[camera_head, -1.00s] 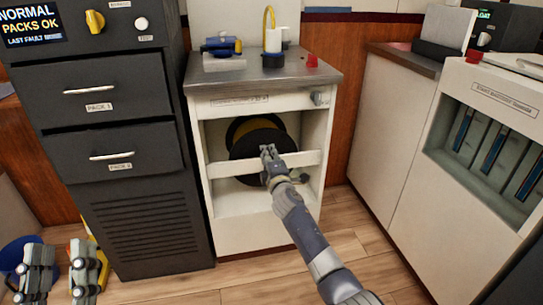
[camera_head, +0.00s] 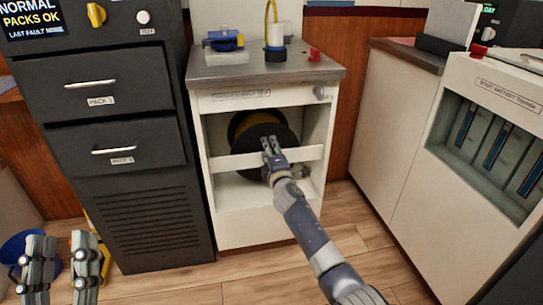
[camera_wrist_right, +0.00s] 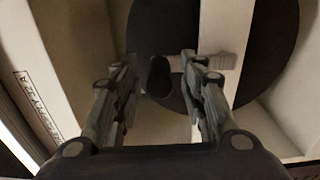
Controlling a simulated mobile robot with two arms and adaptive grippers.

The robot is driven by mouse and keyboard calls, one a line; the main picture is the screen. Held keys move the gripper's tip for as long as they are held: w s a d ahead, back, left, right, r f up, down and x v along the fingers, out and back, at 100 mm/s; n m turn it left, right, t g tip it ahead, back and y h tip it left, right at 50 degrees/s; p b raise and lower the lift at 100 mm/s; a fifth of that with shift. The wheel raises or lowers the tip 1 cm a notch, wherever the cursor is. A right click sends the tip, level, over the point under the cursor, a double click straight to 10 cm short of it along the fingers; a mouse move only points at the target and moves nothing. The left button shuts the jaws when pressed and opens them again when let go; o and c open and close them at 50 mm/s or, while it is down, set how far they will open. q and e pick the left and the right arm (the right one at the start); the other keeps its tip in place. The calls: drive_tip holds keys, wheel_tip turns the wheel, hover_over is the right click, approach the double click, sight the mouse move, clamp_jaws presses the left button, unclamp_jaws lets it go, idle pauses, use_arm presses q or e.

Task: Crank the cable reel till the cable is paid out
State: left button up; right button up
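The cable reel (camera_head: 284,131), a dark disc with yellow cable (camera_head: 252,119) behind it, sits inside the white cabinet's upper opening. My right gripper (camera_head: 271,146) reaches to the reel's front at the cabinet's cross rail. In the right wrist view, its fingers (camera_wrist_right: 158,62) are apart. A dark round crank knob (camera_wrist_right: 158,78) shows between them, with gaps visible on both sides. The dark reel disc (camera_wrist_right: 268,62) fills the background. In the head view my right gripper hides the knob. My left gripper (camera_head: 63,262) is open and empty at the lower left, away from the cabinet.
The white cross rail (camera_head: 226,162) runs in front of the reel, close to my right gripper. A dark drawer cabinet (camera_head: 150,215) stands at left, a white battery cabinet (camera_head: 450,190) at right. Tools, including a blue one (camera_head: 224,40), stand on the metal counter (camera_head: 210,75).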

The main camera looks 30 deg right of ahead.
drive_tip(key=v, duration=1.2)
